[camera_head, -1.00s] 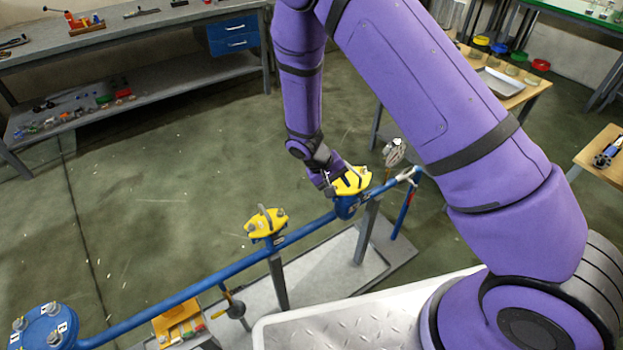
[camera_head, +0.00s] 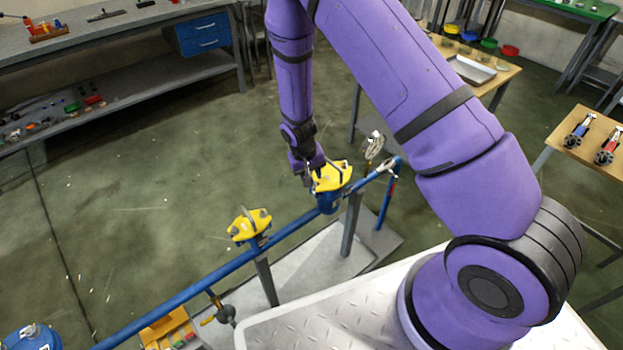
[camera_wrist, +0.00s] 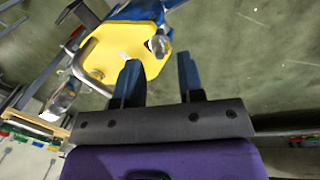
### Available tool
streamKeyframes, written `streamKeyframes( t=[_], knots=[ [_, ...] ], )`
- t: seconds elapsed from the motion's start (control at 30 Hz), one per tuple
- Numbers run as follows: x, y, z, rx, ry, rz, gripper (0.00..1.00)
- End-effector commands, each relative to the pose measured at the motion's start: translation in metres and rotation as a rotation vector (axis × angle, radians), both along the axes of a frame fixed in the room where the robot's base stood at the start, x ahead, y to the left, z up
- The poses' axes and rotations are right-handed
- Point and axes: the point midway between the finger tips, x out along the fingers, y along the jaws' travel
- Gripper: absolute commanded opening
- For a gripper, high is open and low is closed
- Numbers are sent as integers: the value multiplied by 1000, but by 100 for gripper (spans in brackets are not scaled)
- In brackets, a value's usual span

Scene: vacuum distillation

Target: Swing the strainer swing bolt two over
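The strainer with a yellow cover (camera_head: 325,181) sits on the blue pipe (camera_head: 285,242), near its right end. I cannot tell which is bolt two. My gripper (camera_head: 305,180) is at the cover's left side. In the wrist view my gripper (camera_wrist: 157,78) has its fingers apart and nothing between them. The left fingertip overlaps the cover's edge; contact is unclear.
A second yellow-covered fitting (camera_head: 249,225) stands on the pipe to the left. A grey workbench (camera_head: 120,40) stands at back left, a wooden table (camera_head: 590,150) at right.

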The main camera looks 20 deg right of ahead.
Motion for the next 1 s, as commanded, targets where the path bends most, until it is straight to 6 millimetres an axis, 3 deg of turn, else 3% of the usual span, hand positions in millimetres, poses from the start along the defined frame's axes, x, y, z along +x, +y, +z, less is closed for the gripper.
streamKeyframes(
  t=[0.2, 0.57, 0.73, 1.0],
  knots=[
    [0, -3, -20, 0, 0, 1, 35],
    [0, -4, -25, 0, 0, 1, 35],
    [0, -4, -24, 0, 0, 1, 1],
    [0, -7, -25, 20, 8, -2, 0]
  ],
)
